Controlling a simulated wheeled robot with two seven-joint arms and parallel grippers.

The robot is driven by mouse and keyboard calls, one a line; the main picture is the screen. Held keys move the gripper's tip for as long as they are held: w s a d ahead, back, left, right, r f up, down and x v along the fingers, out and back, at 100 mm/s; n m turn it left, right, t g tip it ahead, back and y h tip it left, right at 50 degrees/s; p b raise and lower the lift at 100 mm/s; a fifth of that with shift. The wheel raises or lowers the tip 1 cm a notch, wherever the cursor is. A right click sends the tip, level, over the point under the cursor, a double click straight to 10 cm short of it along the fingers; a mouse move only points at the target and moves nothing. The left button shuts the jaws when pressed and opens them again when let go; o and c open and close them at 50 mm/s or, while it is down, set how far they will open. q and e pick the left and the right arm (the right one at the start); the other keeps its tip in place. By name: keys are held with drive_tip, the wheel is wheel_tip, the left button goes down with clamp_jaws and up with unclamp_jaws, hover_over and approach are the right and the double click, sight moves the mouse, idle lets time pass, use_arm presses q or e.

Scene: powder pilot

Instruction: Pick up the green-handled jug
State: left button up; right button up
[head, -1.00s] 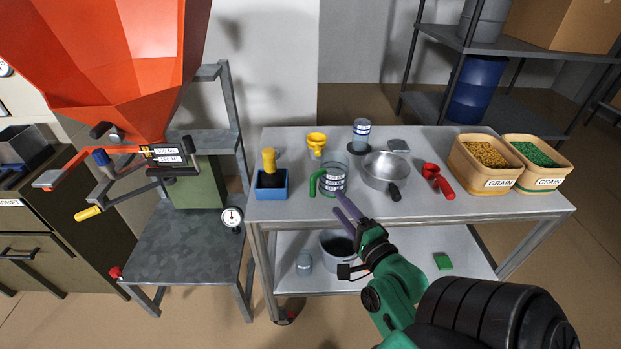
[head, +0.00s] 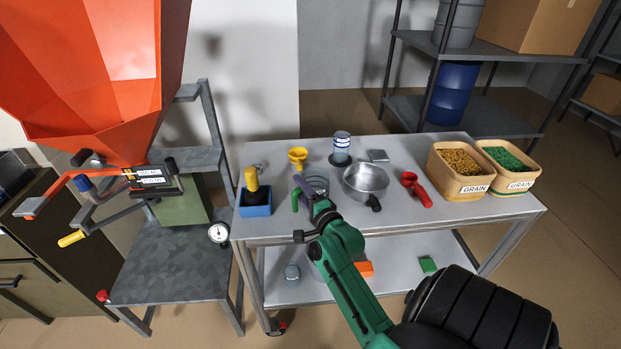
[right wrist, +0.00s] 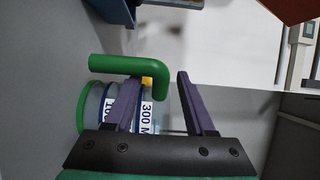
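The green-handled jug (head: 319,184) stands on the table between the yellow funnel and the metal pan. It is clear, with blue-and-white volume marks, and my right gripper partly hides it in the head view. In the right wrist view the jug's green handle (right wrist: 115,64) crosses the left finger's tip, and part of it shows between the fingers. My right gripper (head: 302,188) is at the jug's handle side. Its purple fingers (right wrist: 160,82) are apart in the wrist view. I cannot tell whether they touch the jug. My left gripper is not in view.
A blue box (head: 255,209) with a yellow-handled tool stands left of the jug. The yellow funnel (head: 298,156), labelled bottle (head: 341,147), metal pan (head: 364,182), red scoop (head: 416,190) and grain bins (head: 465,185) share the tabletop. An orange hopper (head: 95,60) stands at left.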

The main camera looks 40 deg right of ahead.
clamp_jaws()
wheel_tip(320, 180, up, 20)
drive_tip(key=shift+p, duration=0.45)
